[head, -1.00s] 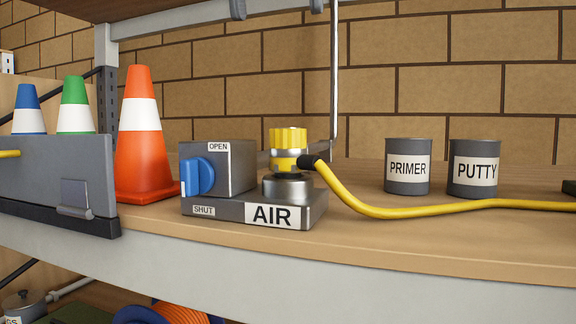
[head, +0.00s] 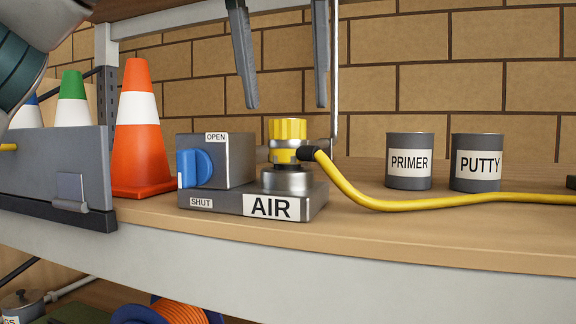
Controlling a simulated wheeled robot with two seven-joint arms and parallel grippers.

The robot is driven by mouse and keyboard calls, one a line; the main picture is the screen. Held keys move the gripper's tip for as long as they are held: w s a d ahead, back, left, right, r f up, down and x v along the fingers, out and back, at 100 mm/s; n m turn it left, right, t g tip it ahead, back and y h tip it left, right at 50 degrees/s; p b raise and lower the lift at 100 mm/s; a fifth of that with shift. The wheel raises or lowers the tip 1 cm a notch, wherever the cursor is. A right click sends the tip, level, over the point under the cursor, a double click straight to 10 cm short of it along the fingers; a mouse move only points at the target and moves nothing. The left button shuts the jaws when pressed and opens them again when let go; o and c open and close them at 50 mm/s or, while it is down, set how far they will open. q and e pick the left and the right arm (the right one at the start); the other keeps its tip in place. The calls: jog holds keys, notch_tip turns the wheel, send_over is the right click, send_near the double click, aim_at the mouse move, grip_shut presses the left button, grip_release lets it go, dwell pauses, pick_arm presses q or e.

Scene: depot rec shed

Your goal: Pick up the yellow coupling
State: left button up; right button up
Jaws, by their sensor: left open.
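The yellow coupling (head: 287,131) has a ribbed yellow top. It stands upright on the round metal fitting (head: 287,181) of the grey AIR block (head: 228,203). A yellow hose (head: 372,202) leaves its right side through a black end piece. My left gripper (head: 286,103) is open, its two dark fingers pointing down from the top edge of the head view. The fingertips are above the coupling's height in the picture, one to its left and one to its right. Nothing is between them. My right gripper is not in view.
A blue valve knob (head: 194,168) is on the block's left part. An orange-and-white cone (head: 141,135) and a grey bin (head: 62,165) stand to the left. The primer can (head: 409,163) and putty can (head: 475,164) stand to the right. An upright metal rod (head: 334,70) rises behind the coupling.

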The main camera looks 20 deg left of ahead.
aim_at(287, 126)
pick_arm(q)
jog(key=shift+f, duration=0.35)
jog(key=shift+w+f, duration=0.1)
jog(key=shift+w, duration=0.05)
jog(key=shift+p+x, duration=0.45)
jog(key=shift+x, duration=0.45)
jog(key=shift+p+x, duration=0.3)
jog(key=shift+x, duration=1.3)
jog(key=shift+w+a, duration=0.1)
jog(key=c, duration=1.1)
